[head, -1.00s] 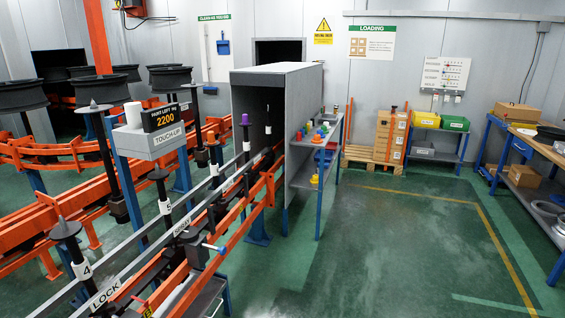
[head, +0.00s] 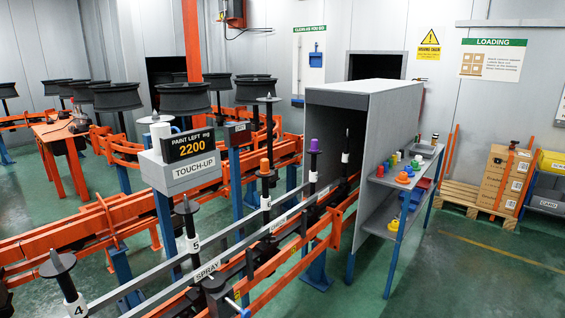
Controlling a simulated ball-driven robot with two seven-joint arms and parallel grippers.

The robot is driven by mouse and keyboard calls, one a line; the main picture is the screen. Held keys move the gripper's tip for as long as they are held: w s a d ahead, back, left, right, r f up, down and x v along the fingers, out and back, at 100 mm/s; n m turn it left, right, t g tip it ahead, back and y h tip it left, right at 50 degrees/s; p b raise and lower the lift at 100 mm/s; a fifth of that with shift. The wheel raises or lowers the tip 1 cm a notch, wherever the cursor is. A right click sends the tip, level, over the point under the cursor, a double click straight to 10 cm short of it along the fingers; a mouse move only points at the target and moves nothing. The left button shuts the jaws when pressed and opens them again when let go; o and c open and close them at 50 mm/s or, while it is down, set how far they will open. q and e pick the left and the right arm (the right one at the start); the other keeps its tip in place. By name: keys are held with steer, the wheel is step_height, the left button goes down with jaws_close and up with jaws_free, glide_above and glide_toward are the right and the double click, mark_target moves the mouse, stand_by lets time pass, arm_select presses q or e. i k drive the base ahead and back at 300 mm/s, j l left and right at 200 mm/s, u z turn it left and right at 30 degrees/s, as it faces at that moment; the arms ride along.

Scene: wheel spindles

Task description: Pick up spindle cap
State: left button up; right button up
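Several small coloured caps stand on the upper side shelf (head: 412,181) of the grey booth. A yellow-orange piece (head: 392,226) lies on the lower shelf. Nearer spindles, such as the one by number 5 (head: 186,206) and the one by number 4 (head: 57,264), show bare dark tops. Neither of my grippers is in view.
The grey booth (head: 362,94) straddles the orange-railed line. A touch-up box (head: 192,170) with a display reading 2200 stands at centre left. Stacked cartons (head: 507,172) sit on a pallet at right. Green floor right of the shelf is clear.

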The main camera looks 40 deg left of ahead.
mark_target(264, 162)
steer(key=i+l+u, duration=0.2)
steer(key=i, duration=1.35)
steer(key=i+u, duration=0.25)
steer(key=i, duration=0.3)
steer(key=i+u, duration=0.3)
steer(key=i, duration=0.25)
